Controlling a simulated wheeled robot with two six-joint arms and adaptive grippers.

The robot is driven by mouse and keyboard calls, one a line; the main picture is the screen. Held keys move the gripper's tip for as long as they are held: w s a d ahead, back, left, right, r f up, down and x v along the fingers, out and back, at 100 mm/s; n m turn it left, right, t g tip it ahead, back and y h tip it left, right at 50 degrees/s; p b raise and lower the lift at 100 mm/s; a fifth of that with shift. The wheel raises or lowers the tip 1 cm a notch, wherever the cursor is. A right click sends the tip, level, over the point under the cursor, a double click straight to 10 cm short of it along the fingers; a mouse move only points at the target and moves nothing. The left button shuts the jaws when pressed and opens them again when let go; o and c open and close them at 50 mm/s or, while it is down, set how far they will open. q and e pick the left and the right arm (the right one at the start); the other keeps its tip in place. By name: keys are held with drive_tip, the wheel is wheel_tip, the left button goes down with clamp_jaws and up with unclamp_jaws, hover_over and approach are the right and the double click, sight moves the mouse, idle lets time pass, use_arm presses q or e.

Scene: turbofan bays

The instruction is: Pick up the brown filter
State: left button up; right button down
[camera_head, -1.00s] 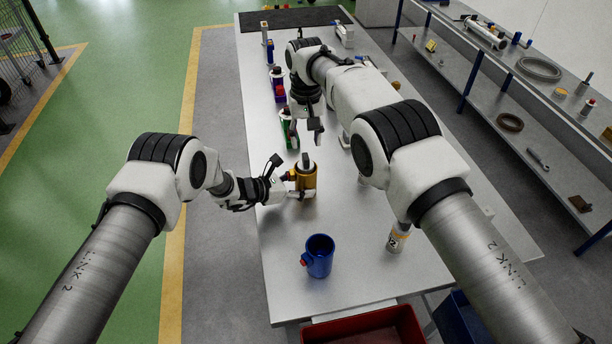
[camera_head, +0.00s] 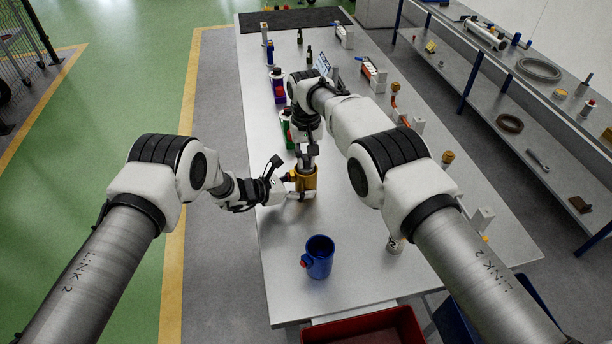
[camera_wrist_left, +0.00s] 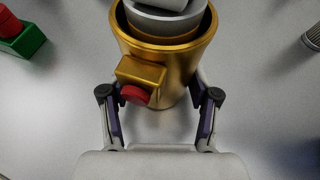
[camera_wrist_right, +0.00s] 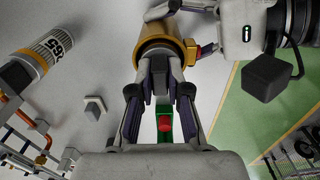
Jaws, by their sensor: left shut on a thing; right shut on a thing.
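A brown-gold filter canister (camera_head: 304,182) with a red button stands upright on the table; it also shows in the left wrist view (camera_wrist_left: 184,66). My left gripper (camera_head: 298,191) is shut on its lower body, one finger on each side. A grey cylindrical part (camera_wrist_left: 166,22) sits inside the canister's open mouth. My right gripper (camera_head: 306,158) is directly above, pointing down, its fingers close together at the mouth in the right wrist view (camera_wrist_right: 162,70). It appears shut on the top of this grey part. Its fingertips partly hide the contact.
A blue canister (camera_head: 318,262) stands nearer on the table. A labelled pale cylinder (camera_wrist_right: 48,52) is partly behind my right arm. A green canister (camera_head: 286,129) and a purple one (camera_head: 278,88) line the left edge. Red bin (camera_head: 372,328) at the near edge.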

use_arm(q)
drive_tip(key=shift+s+f, duration=0.1)
drive_tip(key=shift+f, duration=0.1)
use_arm(e)
drive_tip(key=shift+r, duration=0.1)
wheel_tip(320, 180, up, 10)
drive_tip(key=shift+f, duration=0.1)
use_arm(q)
drive_tip(key=o, duration=1.4)
drive_tip(key=shift+a, duration=0.1)
use_arm(e)
wheel_tip(320, 180, up, 2)
drive_tip(key=shift+w+r, duration=0.1)
